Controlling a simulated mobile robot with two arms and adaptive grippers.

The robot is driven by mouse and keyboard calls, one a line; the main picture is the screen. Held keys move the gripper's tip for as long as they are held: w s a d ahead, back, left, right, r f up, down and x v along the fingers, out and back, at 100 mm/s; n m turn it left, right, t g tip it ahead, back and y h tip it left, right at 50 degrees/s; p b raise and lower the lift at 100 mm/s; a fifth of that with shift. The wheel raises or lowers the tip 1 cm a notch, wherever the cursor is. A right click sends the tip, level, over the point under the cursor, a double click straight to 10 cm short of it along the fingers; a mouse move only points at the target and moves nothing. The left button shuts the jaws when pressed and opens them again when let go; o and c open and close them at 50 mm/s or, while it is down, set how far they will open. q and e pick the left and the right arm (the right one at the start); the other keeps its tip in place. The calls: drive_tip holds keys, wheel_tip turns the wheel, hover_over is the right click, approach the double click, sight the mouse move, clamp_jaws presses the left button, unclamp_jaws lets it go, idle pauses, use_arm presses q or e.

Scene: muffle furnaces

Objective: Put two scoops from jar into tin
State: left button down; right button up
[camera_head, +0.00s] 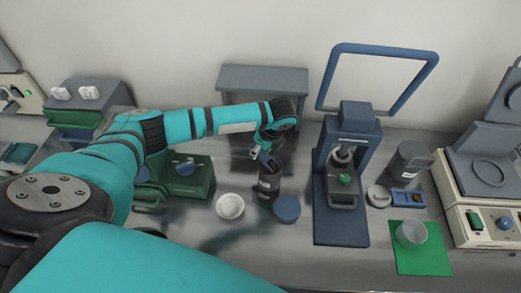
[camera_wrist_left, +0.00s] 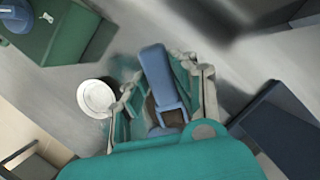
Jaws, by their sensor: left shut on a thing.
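My left gripper (camera_head: 266,146) is shut on a blue scoop (camera_wrist_left: 155,72), its fingers on both sides of it in the left wrist view (camera_wrist_left: 167,92). In the head view, the scoop (camera_head: 264,157) is at the mouth of the dark labelled jar (camera_head: 268,184); I cannot tell how far inside it is. A brown patch shows beside the scoop in the wrist view; I cannot tell what it is. The small round white tin (camera_head: 230,206) stands open left of the jar and also shows in the wrist view (camera_wrist_left: 97,97). My right gripper is out of view.
A blue lid (camera_head: 287,208) lies just right of the jar. A green case (camera_head: 186,178) stands to the left, a blue press (camera_head: 346,225) to the right. Farther right are another dark jar (camera_head: 408,160) and a clear beaker (camera_head: 411,233) on a green mat (camera_head: 425,262).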

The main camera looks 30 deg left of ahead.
sight(253, 145)
use_arm(q)
drive_tip(key=shift+a+r+h+p, duration=0.1)
drive_tip(key=shift+a+h+p, duration=0.1)
drive_tip(key=shift+h+p, duration=0.25)
drive_tip(key=shift+a+f+h+p, duration=0.2)
drive_tip(key=shift+h+p, duration=0.2)
drive_tip(key=shift+h, duration=0.35)
drive_tip(key=shift+w+a+f+h, duration=0.1)
drive_tip(key=shift+a+f+h, duration=0.05)
drive_tip(key=shift+f+h, duration=0.15)
drive_tip(key=shift+a+g+h+b, duration=0.25)
drive_tip(key=shift+g+h+b, duration=0.05)
drive_tip(key=shift+h+b, duration=0.1)
drive_tip(key=shift+w+a+f+h+b, duration=0.1)
drive_tip(key=shift+a+f+h+b, duration=0.1)
drive_tip(key=shift+a+h+b, duration=0.3)
drive_tip(key=shift+d+r+p, duration=0.1)
drive_tip(key=shift+r+p, duration=0.35)
drive_tip(key=shift+p, duration=0.1)
drive_tip(key=shift+w+a+r+p, duration=0.1)
drive_tip(key=shift+a+r+p, duration=0.15)
drive_tip(key=shift+r+p, duration=0.6)
drive_tip(key=shift+r, duration=0.2)
drive_tip(key=shift+w, duration=0.1)
